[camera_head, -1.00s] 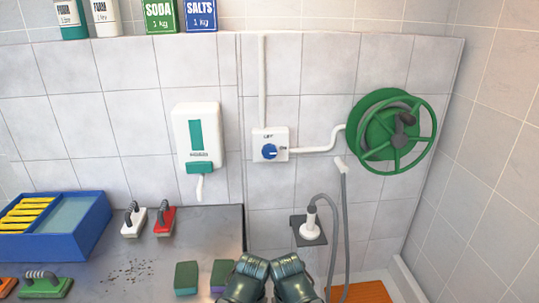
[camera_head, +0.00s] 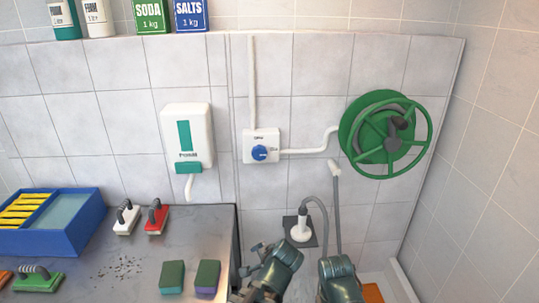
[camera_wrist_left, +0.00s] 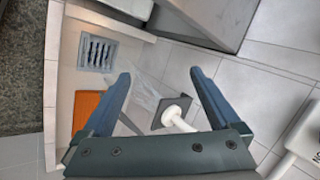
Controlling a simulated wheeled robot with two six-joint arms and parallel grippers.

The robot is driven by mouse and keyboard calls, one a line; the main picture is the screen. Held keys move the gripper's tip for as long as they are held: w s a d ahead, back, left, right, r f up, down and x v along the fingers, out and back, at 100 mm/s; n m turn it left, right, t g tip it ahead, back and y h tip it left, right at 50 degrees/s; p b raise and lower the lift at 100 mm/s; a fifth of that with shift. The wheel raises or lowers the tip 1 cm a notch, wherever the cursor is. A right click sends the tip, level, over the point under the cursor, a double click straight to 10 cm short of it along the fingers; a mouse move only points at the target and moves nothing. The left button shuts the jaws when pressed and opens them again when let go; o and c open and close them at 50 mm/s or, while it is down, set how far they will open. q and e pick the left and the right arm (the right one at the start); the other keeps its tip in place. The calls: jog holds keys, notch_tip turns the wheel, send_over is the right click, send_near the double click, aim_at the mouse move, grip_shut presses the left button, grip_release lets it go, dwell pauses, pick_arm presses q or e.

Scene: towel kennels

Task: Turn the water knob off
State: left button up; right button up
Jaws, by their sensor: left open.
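The water knob (camera_head: 260,153) is a round blue dial on a white wall box, with small lettering above it and to its right. The lettering is too small to read surely. My left gripper (camera_head: 250,262) is low in the head view, below the box and well apart from the knob. In the left wrist view its two blue-grey fingers (camera_wrist_left: 160,88) are spread with nothing between them. The knob does not show in the left wrist view. Part of my right arm shows at the bottom of the head view, its fingers out of sight.
A white pipe and green hose reel (camera_head: 386,134) are right of the box. A soap dispenser (camera_head: 187,140) hangs left of it. A white spray head (camera_head: 301,229) sits below on a dark holder. The steel table (camera_head: 140,220) carries brushes, sponges and a blue bin (camera_head: 55,245).

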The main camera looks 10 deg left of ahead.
pick_arm(q)
jog(key=w+a+r+m+t+p, duration=0.1)
jog(key=w+r+m+t, duration=0.3)
jog(key=r+m, duration=0.3)
jog(key=w+a+r+m+t+h+p, duration=0.1)
jog(key=w+a+r+m+t, duration=0.1)
jog(key=r+m, duration=0.5)
jog(key=w+a+r+m+t+p, duration=0.1)
jog(key=w+r+m+t, duration=0.4)
jog(key=m, duration=0.4)
notch_tip(320, 180, up, 2)
jog(key=shift+w+a+r+t+p, duration=0.2)
jog(key=shift+w+t+p, duration=0.15)
jog(key=shift+w, duration=0.45)
pick_arm(e)
notch_tip(320, 180, up, 4)
pick_arm(q)
jog(key=shift+w, duration=0.15)
